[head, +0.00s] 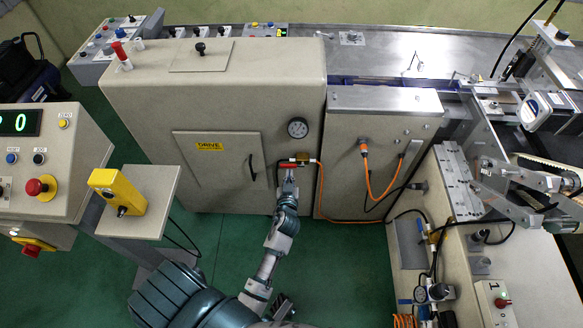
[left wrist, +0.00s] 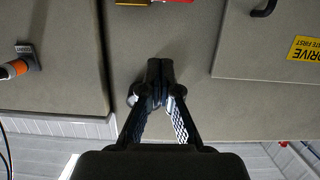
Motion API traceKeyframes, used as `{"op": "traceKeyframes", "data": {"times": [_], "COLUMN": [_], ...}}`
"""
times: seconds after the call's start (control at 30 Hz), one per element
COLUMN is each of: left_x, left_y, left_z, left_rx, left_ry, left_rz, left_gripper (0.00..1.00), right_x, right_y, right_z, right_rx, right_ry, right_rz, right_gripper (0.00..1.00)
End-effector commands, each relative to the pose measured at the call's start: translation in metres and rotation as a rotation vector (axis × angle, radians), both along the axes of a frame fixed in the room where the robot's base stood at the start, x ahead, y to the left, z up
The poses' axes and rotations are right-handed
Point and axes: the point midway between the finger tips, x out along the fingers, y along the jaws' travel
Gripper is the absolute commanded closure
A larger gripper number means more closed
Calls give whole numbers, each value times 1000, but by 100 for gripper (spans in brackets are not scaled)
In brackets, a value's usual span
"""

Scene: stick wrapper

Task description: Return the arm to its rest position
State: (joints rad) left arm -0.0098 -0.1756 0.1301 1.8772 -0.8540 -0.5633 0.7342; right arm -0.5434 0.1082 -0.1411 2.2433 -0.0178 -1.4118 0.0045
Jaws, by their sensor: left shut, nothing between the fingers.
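My left arm reaches forward from the bottom of the head view. Its gripper (head: 289,174) is in front of the beige machine cabinet, just below a red valve handle (head: 286,165) in that view. In the left wrist view the gripper's fingertips (left wrist: 159,70) are together with nothing between them. The red handle (left wrist: 175,1) shows there at the top edge, apart from the fingertips. Part of the gripper is too small in the head view to make out. My right gripper does not show in either view.
The beige cabinet (head: 225,95) has a door (head: 218,175) with a black handle and a pressure gauge (head: 297,127). Orange hoses (head: 366,165) hang to the right. A yellow device (head: 117,191) sits on a shelf at left. Green floor (head: 341,265) is clear around my arm.

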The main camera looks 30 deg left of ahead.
Motion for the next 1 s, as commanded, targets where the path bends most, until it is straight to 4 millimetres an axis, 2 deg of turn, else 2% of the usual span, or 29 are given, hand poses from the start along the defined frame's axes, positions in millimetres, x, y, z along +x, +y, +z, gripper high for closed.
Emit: {"op": "traceKeyframes", "data": {"times": [0.13,0.43,0.5,0.57,0.67,0.77,0.8,0.87,0.9,0.97,1.0], "left_x": [-15,-19,-20,-23,-37,-71,-90,-124,-149,-187,-213], "left_y": [-8,-19,-21,-24,-37,-56,-64,-75,-82,-91,-96], "left_z": [4,9,5,-8,-50,-114,-141,-179,-201,-231,-247], "left_rx": [1,12,10,7,-8,-31,-41,-56,-67,-84,-95], "left_ry": [-1,0,13,52,180,381,468,597,680,798,869], "left_rz": [0,-1,-8,-27,-94,-197,-244,-312,-356,-419,-460], "left_gripper": [100,100,100,100,100,100,100,100,100,100,100], "right_x": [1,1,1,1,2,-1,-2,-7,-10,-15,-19], "right_y": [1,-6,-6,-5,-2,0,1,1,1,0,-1], "right_z": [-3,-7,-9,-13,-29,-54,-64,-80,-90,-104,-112], "right_rx": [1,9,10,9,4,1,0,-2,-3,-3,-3], "right_ry": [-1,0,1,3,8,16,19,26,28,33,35], "right_rz": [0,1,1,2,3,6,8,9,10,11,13], "right_gripper": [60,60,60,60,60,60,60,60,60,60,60]}}
